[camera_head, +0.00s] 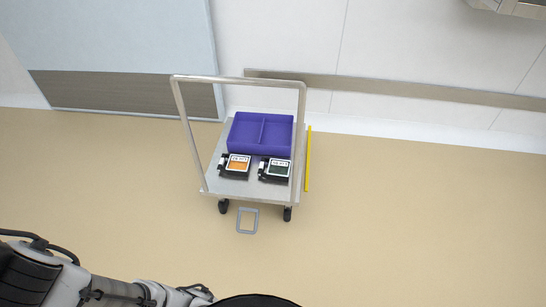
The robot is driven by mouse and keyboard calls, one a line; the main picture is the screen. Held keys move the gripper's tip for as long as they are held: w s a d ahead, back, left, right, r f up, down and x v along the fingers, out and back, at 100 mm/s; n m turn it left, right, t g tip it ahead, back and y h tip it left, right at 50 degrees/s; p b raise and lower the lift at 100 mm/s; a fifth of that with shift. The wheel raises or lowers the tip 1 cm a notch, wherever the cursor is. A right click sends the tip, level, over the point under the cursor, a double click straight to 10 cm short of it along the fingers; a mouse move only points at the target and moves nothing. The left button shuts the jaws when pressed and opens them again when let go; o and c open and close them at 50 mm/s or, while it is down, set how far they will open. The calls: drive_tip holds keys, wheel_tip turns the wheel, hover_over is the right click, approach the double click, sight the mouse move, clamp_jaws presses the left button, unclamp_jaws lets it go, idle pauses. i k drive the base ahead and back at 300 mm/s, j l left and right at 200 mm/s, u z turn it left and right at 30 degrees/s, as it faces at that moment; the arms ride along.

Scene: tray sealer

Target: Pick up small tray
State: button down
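Two small black trays with white labels lie side by side on the near part of a metal cart. The left small tray (235,167) shows an orange patch under its label. The right small tray (275,171) shows a dark green patch. Each has a dark part with white marks sticking out at its left side. A purple two-compartment bin (261,151) stands just behind them and looks empty. My arm reaches in from the lower left, well apart from the cart. My gripper cannot be made out.
A wall with a rail (400,88) is behind. Floor at right is clear.

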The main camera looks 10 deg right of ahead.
sight(279, 169)
drive_tip(key=i+l, duration=0.35)
drive_tip(key=i+l+u, duration=0.15)
drive_tip(key=i+l, duration=0.15)
drive_tip(key=l, duration=0.25)
drive_tip(key=i, duration=0.85)
